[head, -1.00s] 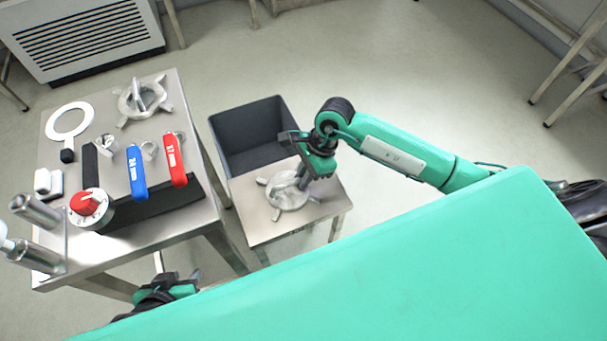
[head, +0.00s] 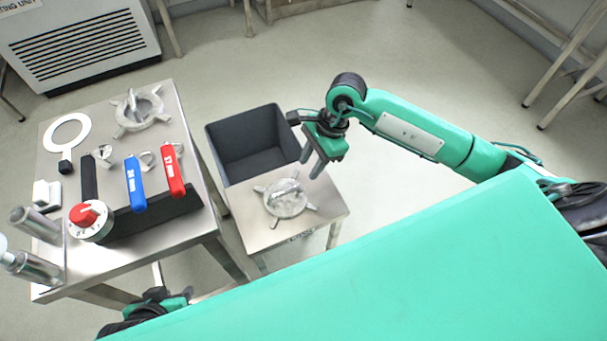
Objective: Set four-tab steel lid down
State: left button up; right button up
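A four-tab steel lid (head: 290,208) with a raised grip bar lies flat on the small steel side table (head: 250,228). My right gripper (head: 311,168) is open and empty, just above and to the upper right of this lid, apart from it. A similar tabbed steel lid (head: 128,121) lies at the back of the larger steel table (head: 190,232). My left gripper (head: 172,299) is low at the bottom left, in front of the larger table; its fingers are not clear.
A dark grey open bin (head: 246,170) stands behind the side table. The larger table holds a rack (head: 160,215) with black, blue and red-handled tools, a red-knobbed dial (head: 88,216), a white ring (head: 66,132) and metal cylinders (head: 35,220). Floor right of the side table is clear.

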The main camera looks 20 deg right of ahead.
jog(key=s+a+r+m+t+y, duration=0.1)
jog(key=s+a+r+m+y, duration=0.15)
jog(key=a+r+y, duration=0.4)
jog(key=s+a+r+m+y, duration=0.2)
jog(key=a+r+m+y, duration=0.1)
jog(key=a+r+y, duration=0.4)
jog(key=w+d+r+m+t, duration=0.1)
jog(key=w+r+m+t, duration=0.1)
jog(key=r+m+t, duration=0.4)
jog(key=w+d+r+m+t, duration=0.1)
jog(key=w+m+t, duration=0.1)
jog(key=m+t, duration=0.65)
jog(key=d+f+m+t+h, duration=0.1)
jog(key=d+f+m+h, duration=0.6)
jog(key=m, duration=0.6)
jog(key=d+f+m+h, duration=0.4)
jog(key=f+m+h, duration=0.2)
jog(key=m+h, duration=0.5)
pick_arm(q)
jog(key=shift+s+a+r, duration=0.1)
jog(key=shift+s+a, duration=0.15)
pick_arm(e)
jog(key=s+f+m+g+y, duration=0.1)
jog(key=s+f+m+g, duration=0.7)
jog(key=s+f, duration=0.5)
jog(key=s+g, duration=0.2)
jog(key=s, duration=0.1)
jog(key=shift+f+m, duration=0.25)
jog(key=shift+m, duration=0.05)
jog(key=shift+y, duration=0.25)
